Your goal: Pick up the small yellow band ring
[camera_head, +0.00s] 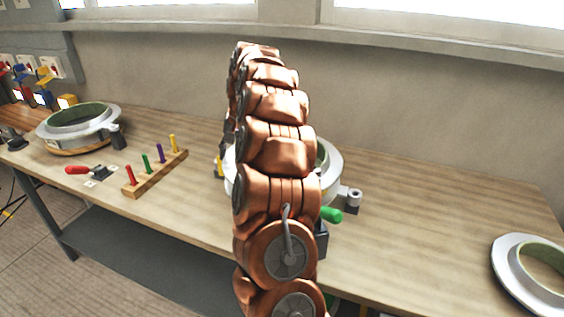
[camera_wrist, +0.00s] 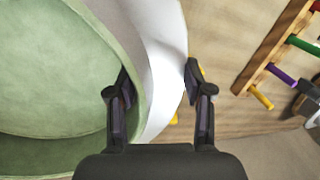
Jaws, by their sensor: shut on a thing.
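My gripper (camera_wrist: 160,88) has its two dark fingers apart, with the white rim of a round mould (camera_wrist: 160,50) between them. The left finger is over the pale green inside, the right finger on the outer side. Small yellow patches (camera_wrist: 174,119) show beside and behind the right finger; I cannot tell whether they belong to the yellow band ring. In the head view my copper arm hides the gripper and most of this mould (camera_head: 335,168). A small yellow thing (camera_head: 219,166) shows just left of the arm.
A peg rack (camera_head: 155,175) with coloured pegs stands left of the arm, a red-handled tool (camera_head: 85,170) beside it. A second mould (camera_head: 80,127) stands at the left, and another ring-shaped mould (camera_head: 510,265) lies at the right. The bench (camera_head: 430,220) is clear between the middle and right moulds.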

